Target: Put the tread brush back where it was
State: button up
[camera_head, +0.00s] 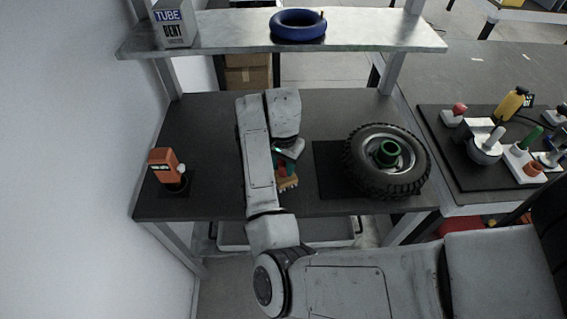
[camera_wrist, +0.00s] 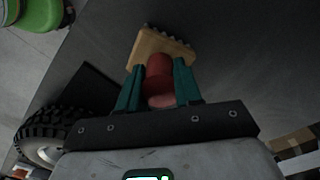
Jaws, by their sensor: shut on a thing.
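The tread brush (camera_wrist: 160,46) has a tan wooden head with dark bristles and a red handle. In the wrist view my gripper (camera_wrist: 160,88) is shut on the red handle, one green finger on each side. The brush head points away from the gripper. In the head view the brush (camera_head: 287,184) shows partly below my wrist, over the dark bench top (camera_head: 215,120). My gripper (camera_head: 287,166) is largely hidden there by my arm. I cannot tell whether the brush touches the bench.
A wheel with a knobbly tyre (camera_head: 370,182) and green hub piece sits right on a black mat (camera_head: 328,170). An orange device (camera_head: 165,168) stands left. A shelf (camera_head: 230,30) above holds a tube box (camera_head: 174,22) and blue ring (camera_head: 298,26). Bench room is clear left of my arm.

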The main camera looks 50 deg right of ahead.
jog(key=o, duration=1)
jog(key=shift+f, duration=0.15)
notch_tip(320, 180, up, 12)
jog(key=p, duration=0.2)
jog(key=s+d+n+h, duration=0.3)
jog(key=s+d, duration=0.1)
jog(key=d, duration=0.1)
jog(key=s+a+f+n+y, duration=0.1)
jog(key=s+a+f+n, duration=0.5)
jog(key=s+a, duration=0.2)
jog(key=s+a+f+n+t+y, duration=0.1)
jog(key=s+a+f+n, duration=0.6)
jog(key=a, duration=0.3)
jog(key=shift+s+f+y, duration=0.3)
jog(key=shift+s+y, duration=0.1)
jog(key=shift+s, duration=0.15)
